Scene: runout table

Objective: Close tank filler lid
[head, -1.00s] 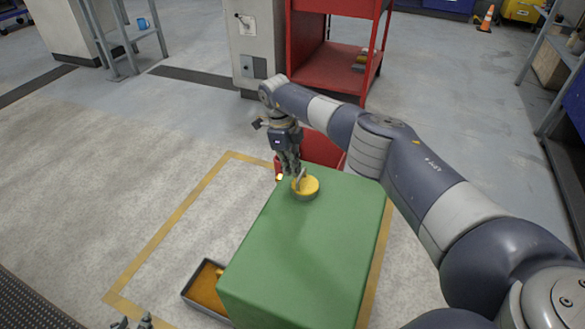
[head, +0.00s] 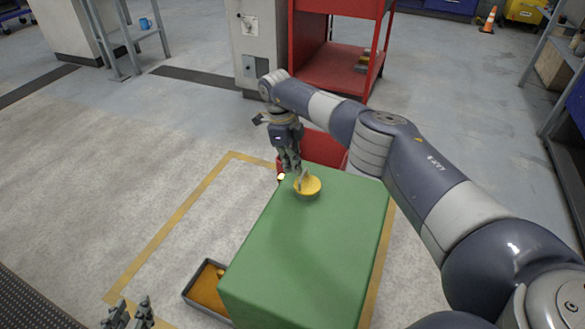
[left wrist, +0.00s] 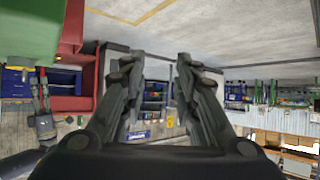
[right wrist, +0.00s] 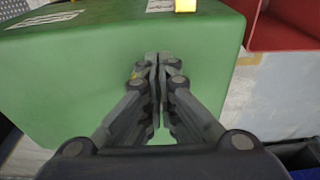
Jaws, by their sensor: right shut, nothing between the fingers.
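The green tank (head: 318,245) stands in the middle of the head view. Its yellow filler lid (head: 309,186) lies over a grey round neck on the top near the far end; I cannot tell whether it is fully seated. My right gripper (head: 297,172) is shut and empty, its fingertips beside the lid's far left edge. In the right wrist view the shut fingers (right wrist: 152,62) are in front of the green tank wall (right wrist: 90,75), and a yellow piece shows at the top edge. My left gripper (head: 130,312) is open and empty at the bottom left, away from the tank; its spread fingers show in the left wrist view (left wrist: 158,65).
A tray with orange-brown contents (head: 190,293) lies on the floor left of the tank. A red bin (head: 325,150) stands behind the tank, and a red shelf cart (head: 335,60) further back. Yellow floor lines frame the tank.

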